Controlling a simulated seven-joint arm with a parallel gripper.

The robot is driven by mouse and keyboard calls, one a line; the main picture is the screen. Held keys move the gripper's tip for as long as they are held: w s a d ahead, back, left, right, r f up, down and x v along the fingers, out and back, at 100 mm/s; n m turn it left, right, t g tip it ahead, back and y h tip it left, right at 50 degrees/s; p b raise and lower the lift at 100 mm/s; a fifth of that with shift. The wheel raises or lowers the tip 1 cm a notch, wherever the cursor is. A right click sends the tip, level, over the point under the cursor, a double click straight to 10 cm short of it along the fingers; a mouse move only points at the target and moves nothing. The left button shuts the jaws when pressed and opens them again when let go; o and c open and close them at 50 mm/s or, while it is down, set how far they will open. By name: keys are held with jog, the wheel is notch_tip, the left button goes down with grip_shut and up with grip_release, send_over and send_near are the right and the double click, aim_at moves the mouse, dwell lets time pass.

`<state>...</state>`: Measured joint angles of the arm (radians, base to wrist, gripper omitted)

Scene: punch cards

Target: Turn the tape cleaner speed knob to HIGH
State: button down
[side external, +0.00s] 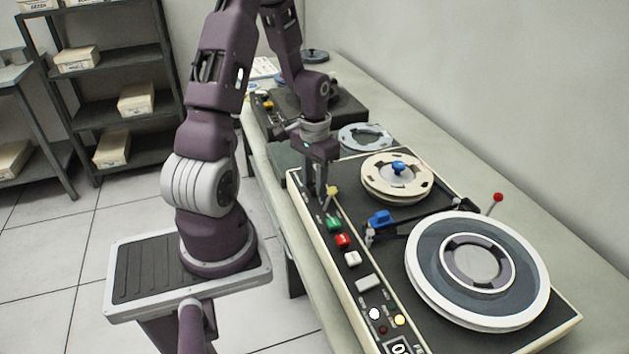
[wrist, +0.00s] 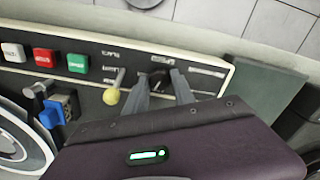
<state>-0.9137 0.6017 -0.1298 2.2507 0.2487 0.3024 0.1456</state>
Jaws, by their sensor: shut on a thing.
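The tape cleaner is a black-topped deck with a cream edge (side external: 345,285) on the long bench. Its dark speed knob (wrist: 157,80) sits on the control strip in the wrist view, with small labels around it too blurred to read. My gripper (side external: 317,193) reaches down to the strip's far end. In the wrist view, my gripper (wrist: 159,76) has one grey finger on each side of the knob, shut on it. The fingers partly cover the knob, and its pointer direction cannot be told. In the side view the knob is hidden by the fingers.
A yellow-tipped lever (wrist: 111,96) stands close beside one finger. Green (side external: 334,223), red (side external: 343,240) and white (side external: 352,258) buttons follow along the strip. A cream reel (side external: 397,178), a large reel (side external: 477,265) and a blue part (side external: 381,219) occupy the deck.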

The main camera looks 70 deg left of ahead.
aim_at(314, 186)
jog(key=m, duration=0.4)
jog(key=shift+m, duration=0.3)
dwell(0.4)
jog(key=c, duration=1.1)
grip_release()
jog(key=shift+o, duration=0.2)
notch_tip(314, 186, up, 7)
jog(key=shift+f, duration=0.1)
jog(key=shift+r, duration=0.2)
